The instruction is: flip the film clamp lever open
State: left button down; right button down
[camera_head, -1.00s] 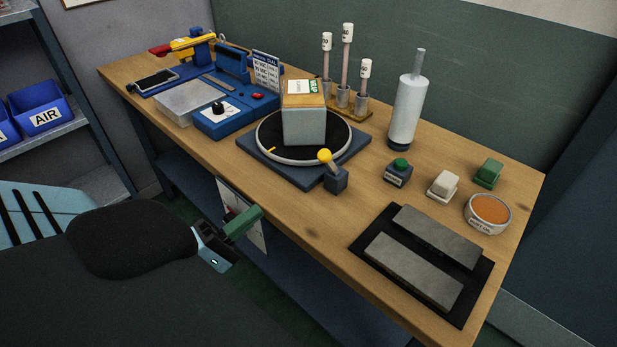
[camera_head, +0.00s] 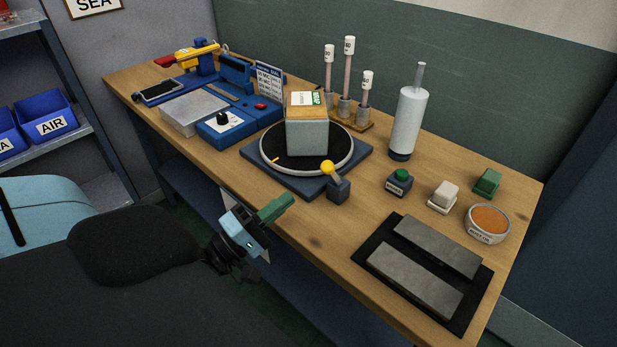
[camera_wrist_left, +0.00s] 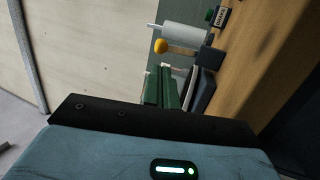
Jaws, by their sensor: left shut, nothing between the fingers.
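The lever with a yellow ball knob (camera_head: 327,168) stands on a small dark block (camera_head: 340,190) at the bench's front edge, beside the turntable. It leans up and to the left. In the left wrist view its knob (camera_wrist_left: 160,46) shows just beyond my fingertips, with the dark block (camera_wrist_left: 205,90) to the right. My left gripper (camera_head: 287,201) has green fingers. It is shut and empty, in front of the bench edge, left of and below the lever, not touching it. The left gripper's fingers also show in the left wrist view (camera_wrist_left: 160,72). My right gripper is not in view.
A box (camera_head: 307,133) sits on the round black turntable (camera_head: 268,156). A blue sealing unit (camera_head: 222,130) stands left of it. A green button box (camera_head: 398,183) and a black mat (camera_head: 468,312) with two grey bars lie to the right. The wooden front edge is near my gripper.

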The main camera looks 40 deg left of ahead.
aim_at(323, 171)
pick_arm(q)
jog(key=shift+p+x, duration=0.8)
jog(key=shift+x, duration=2.95)
